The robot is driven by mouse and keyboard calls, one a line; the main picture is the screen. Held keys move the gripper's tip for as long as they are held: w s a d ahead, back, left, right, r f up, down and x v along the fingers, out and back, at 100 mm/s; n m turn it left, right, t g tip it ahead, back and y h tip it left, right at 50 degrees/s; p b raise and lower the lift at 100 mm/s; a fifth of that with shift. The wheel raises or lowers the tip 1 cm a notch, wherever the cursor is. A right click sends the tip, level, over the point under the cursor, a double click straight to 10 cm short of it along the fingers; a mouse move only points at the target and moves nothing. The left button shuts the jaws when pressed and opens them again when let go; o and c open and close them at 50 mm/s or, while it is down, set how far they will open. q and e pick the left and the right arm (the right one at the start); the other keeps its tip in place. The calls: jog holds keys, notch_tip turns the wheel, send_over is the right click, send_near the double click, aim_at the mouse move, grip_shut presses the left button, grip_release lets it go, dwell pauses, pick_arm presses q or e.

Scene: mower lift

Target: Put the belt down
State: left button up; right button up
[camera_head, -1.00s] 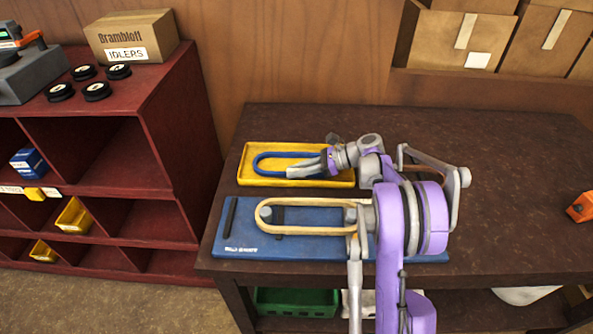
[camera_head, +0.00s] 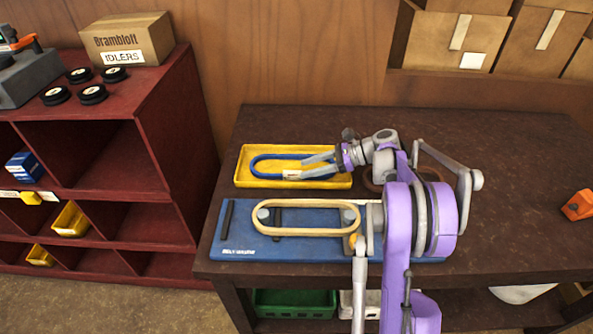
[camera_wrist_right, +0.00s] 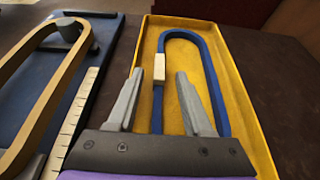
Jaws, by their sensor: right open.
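A blue belt (camera_head: 268,158), an elongated loop, lies in the yellow tray (camera_head: 245,179) on the dark workbench. It also shows in the right wrist view (camera_wrist_right: 205,62), with a pale label on its left strand. My right gripper (camera_head: 309,165) is over the tray's right part, its fingers pointing left. In the wrist view its fingers (camera_wrist_right: 155,95) are spread apart, with the belt's left strand between them and not clamped. The belt's near end is hidden by the gripper. My left gripper is not in view.
A tan belt (camera_head: 300,204) sits around two pegs on a blue board (camera_head: 235,248) in front of the tray. A dark red shelf (camera_head: 170,110) stands left. An orange object (camera_head: 578,205) lies at the bench's right. The bench's right half is mostly clear.

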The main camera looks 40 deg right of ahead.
jog(key=v, duration=0.6)
jog(key=shift+s+d+r, duration=0.2)
jog(key=shift+r, duration=0.1)
